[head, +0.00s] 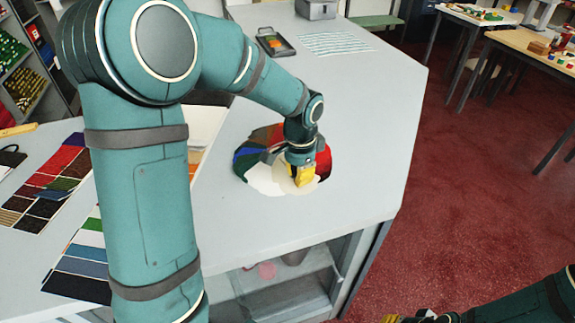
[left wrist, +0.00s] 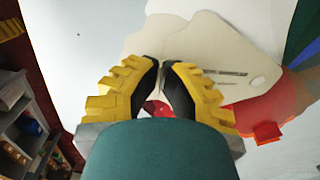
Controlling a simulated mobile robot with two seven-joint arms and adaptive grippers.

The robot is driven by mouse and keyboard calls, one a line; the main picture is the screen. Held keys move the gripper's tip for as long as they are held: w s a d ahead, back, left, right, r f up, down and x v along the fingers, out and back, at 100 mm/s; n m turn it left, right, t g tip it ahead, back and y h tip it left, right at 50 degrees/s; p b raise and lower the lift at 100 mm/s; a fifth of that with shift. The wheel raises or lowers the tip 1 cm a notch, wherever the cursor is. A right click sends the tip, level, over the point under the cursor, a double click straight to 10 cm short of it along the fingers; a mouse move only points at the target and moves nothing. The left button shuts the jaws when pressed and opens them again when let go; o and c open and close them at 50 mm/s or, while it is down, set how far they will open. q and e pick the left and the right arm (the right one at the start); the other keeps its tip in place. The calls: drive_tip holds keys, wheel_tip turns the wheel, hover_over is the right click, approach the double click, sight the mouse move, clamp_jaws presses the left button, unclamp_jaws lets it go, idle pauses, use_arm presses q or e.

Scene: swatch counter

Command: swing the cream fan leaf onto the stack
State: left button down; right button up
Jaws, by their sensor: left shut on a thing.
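A fan of swatch leaves lies spread on the grey counter (head: 350,185). Its blue, green, brown and red leaves (head: 250,150) curve around the back, and a white leaf (head: 265,180) lies at the front. The cream leaf (head: 308,188) lies at the front too, partly under my left gripper (head: 304,176). In the left wrist view, the cream leaf (left wrist: 225,48) has small print and a hole, and my left gripper (left wrist: 163,68) is shut on its edge. Which leaves form the stack is hard to tell. My right gripper (head: 410,318) is cut off at the bottom edge.
Colour swatch cards (head: 48,185) lie on the left of the counter. A dark tray (head: 275,42) and a striped sheet (head: 335,43) lie at the back. The counter is clear right of the fan, up to its edge. Open shelves (head: 285,285) are below.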

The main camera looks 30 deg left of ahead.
use_arm(q)
drive_tip(key=shift+w+d+n+p, duration=0.2)
drive_tip(key=shift+w+d+n, duration=0.05)
drive_tip(key=shift+w+n, duration=0.3)
drive_tip(key=shift+w+d+n+p, duration=0.25)
drive_tip(key=shift+w+n, duration=0.15)
drive_tip(key=shift+n, duration=0.15)
drive_tip(key=shift+w+d+n+p, duration=0.15)
drive_tip(key=shift+w+n+p, duration=0.05)
drive_tip(key=shift+w+n, duration=0.3)
drive_tip(key=shift+w+d+n+p, duration=0.15)
drive_tip(key=shift+w+n, duration=0.35)
drive_tip(key=shift+w, duration=0.1)
drive_tip(key=shift+w+d+n+p, duration=0.1)
drive_tip(key=shift+w+n+p, duration=0.4)
drive_tip(key=shift+w+n, duration=0.55)
